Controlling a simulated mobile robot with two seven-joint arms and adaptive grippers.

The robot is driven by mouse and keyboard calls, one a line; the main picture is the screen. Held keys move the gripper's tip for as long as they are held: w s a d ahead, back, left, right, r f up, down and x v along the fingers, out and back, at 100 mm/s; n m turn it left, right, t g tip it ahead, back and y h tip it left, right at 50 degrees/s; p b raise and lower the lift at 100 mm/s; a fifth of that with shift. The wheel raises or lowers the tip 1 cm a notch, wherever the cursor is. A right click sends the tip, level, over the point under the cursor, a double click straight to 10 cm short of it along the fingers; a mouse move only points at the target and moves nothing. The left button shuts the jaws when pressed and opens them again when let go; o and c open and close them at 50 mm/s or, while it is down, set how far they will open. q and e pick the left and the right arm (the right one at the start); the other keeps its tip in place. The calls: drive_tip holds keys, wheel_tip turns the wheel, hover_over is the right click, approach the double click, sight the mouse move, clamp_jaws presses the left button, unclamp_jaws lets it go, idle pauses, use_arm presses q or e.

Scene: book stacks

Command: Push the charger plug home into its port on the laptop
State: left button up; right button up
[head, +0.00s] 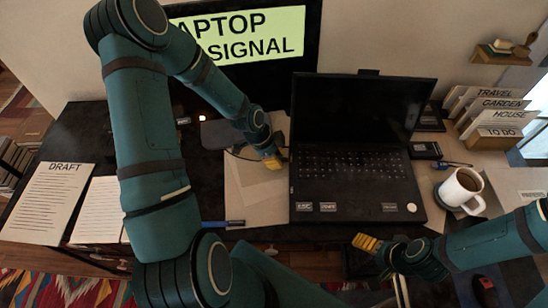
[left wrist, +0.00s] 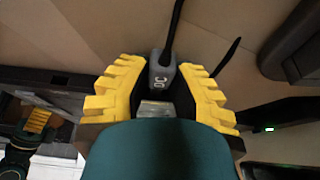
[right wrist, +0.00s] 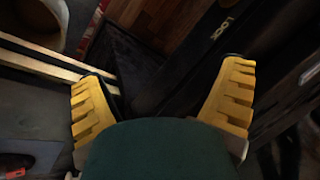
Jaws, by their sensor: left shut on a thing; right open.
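The open laptop (head: 350,180) stands on the desk with a dark screen. Its palm rest carries small labels; I cannot make out the charging port. My left gripper (head: 274,158) is low beside the laptop's left edge. In the left wrist view the left gripper (left wrist: 160,92) is shut on the grey charger plug (left wrist: 161,78), marked DC, with a black cable running off it. In the head view the plug is hidden by the fingers. I cannot tell whether it touches the laptop. My right gripper (head: 366,243) is open and empty near the desk's front edge; its spread fingers show in the right wrist view (right wrist: 165,95).
A white mug of coffee (head: 459,189) stands right of the laptop. Labelled card holders (head: 490,110) are behind it. A monitor (head: 250,40) stands at the back. A blue pen (head: 222,224) lies in front, and a DRAFT sheet (head: 52,203) lies at left.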

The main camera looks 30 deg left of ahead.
use_arm(q)
drive_tip(key=shift+w+d+b, duration=0.25)
drive_tip(key=shift+d, duration=0.25)
drive_tip(key=shift+w+d+b, duration=0.2)
drive_tip(key=shift+w+d, duration=0.05)
drive_tip(key=shift+d, duration=0.2)
drive_tip(key=o, duration=0.8)
drive_tip(key=shift+o, duration=0.2)
drive_tip(key=v, duration=0.8)
drive_tip(key=shift+s, duration=0.2)
drive_tip(key=shift+r, duration=0.1)
